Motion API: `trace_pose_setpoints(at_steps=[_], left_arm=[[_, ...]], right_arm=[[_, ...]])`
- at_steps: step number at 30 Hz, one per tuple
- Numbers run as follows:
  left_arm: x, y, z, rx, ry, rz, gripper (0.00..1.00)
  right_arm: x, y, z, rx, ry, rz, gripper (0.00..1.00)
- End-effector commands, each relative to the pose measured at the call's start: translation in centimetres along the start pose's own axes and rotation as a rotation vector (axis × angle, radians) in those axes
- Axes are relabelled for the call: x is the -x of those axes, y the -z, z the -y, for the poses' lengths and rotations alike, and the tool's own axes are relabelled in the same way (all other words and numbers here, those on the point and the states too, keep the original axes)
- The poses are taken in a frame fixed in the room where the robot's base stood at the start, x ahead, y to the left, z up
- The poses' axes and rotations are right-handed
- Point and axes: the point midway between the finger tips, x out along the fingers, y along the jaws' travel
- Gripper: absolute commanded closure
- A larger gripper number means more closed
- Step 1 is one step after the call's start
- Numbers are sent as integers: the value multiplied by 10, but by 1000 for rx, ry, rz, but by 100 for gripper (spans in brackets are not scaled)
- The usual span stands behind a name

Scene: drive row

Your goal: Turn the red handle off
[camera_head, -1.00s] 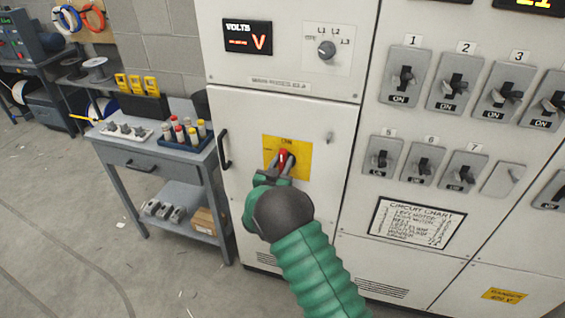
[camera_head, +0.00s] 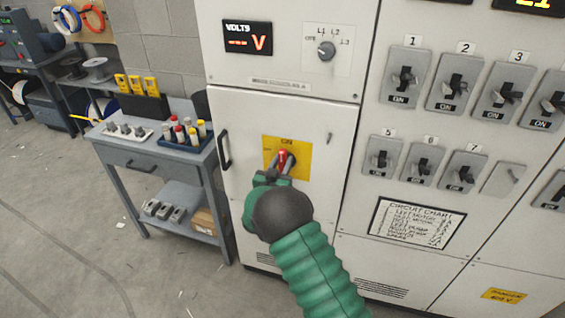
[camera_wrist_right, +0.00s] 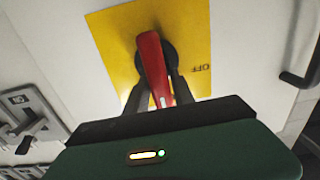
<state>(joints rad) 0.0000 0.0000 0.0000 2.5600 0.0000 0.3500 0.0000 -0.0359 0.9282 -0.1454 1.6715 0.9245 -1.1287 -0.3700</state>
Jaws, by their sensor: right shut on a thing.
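The red handle (camera_head: 283,158) sits on a dark round hub on a yellow plate (camera_head: 300,146) on the white cabinet door. "ON" is printed at the plate's top edge. In the right wrist view the red handle (camera_wrist_right: 152,65) runs down from its hub between my fingers, and "OFF" shows on the yellow plate (camera_wrist_right: 193,30). My right gripper (camera_head: 279,170) is shut on the red handle; its dark fingers (camera_wrist_right: 160,92) lie on both sides of it. The handle's lower end is partly hidden by the gripper. My left gripper is not in view.
The cabinet door has a black pull handle (camera_head: 223,149) at its left. Grey breaker switches (camera_head: 403,76) and a circuit chart (camera_head: 416,221) are on the right panel. A side table (camera_head: 150,155) with small parts stands at the left. Open floor lies in front of it.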

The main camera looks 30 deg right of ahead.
Motion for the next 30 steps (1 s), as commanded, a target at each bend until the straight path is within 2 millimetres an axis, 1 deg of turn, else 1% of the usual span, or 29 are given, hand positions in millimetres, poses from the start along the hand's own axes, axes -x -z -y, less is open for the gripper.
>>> trace_pose_setpoints(at_steps=[5, 11, 30], left_arm=[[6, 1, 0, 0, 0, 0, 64], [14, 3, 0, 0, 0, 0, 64], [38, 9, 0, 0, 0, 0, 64]], right_arm=[[1, -1, 3, 70, 4, 5, 100], [1, -3, 7, 214, 6, 9, 100], [2, -14, 14, 821, 6, 16, 100]])
